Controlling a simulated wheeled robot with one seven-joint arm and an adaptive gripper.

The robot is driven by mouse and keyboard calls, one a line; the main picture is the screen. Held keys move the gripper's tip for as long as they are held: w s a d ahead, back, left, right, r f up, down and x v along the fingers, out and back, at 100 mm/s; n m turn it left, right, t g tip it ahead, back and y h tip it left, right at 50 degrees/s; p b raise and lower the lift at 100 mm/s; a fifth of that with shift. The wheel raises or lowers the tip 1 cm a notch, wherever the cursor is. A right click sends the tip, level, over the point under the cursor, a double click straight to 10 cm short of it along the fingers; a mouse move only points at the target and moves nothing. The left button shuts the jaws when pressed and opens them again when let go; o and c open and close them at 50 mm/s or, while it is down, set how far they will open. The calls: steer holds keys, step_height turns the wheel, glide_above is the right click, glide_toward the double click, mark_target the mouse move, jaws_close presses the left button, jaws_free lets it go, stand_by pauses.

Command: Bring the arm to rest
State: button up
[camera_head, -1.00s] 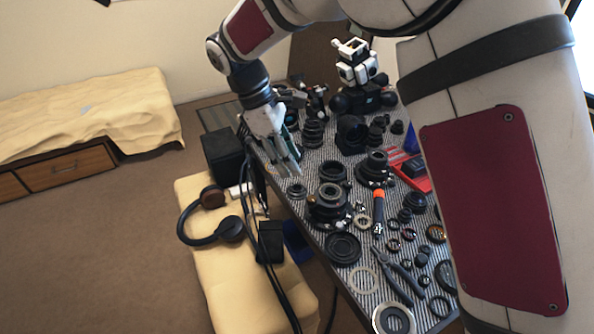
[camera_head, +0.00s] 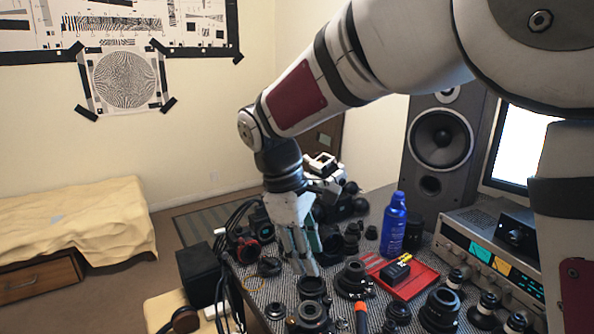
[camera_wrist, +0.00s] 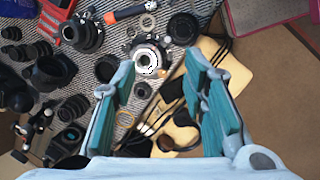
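My gripper (camera_head: 306,262) hangs at the end of my arm, pointing down over the left part of the lens table (camera_head: 262,296). In the wrist view its two teal-padded fingers (camera_wrist: 165,100) are spread wide apart with nothing between them. A disassembled lens (camera_wrist: 148,58) with a bright ring lies on the table beyond the fingertips. The same lens seems to show at the bottom of the head view (camera_head: 310,316). The fingertips seem to be above the table; the exact gap cannot be told.
Several lens parts, an orange-tipped tool (camera_head: 361,316) and a red tray (camera_head: 418,283) crowd the table. A blue bottle (camera_head: 394,226), a speaker (camera_head: 441,138) and an amplifier (camera_head: 480,255) stand at right. Headphones (camera_head: 181,321) lie on the bench at left. The floor at left is clear.

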steer(key=s+d+r+m+y+p, duration=0.1)
steer(key=s+d+r+m+p, duration=0.1)
steer(key=s+d+r+m, duration=0.4)
steer(key=s+d+r+m+t+p, duration=0.1)
steer(key=s+d+m, duration=0.1)
steer(key=s+d, duration=0.2)
steer(key=s+d+r+m+t+y+p, duration=0.1)
steer(key=s+d+m, duration=0.2)
steer(key=s, duration=0.6)
steer(key=s+d+r+m+t+y+p, duration=0.1)
steer(key=s+d+m+t+p, duration=0.1)
steer(key=s+d, duration=0.2)
steer(key=s, duration=0.3)
steer(key=shift+d+r, duration=0.3)
steer(key=shift+r, duration=0.1)
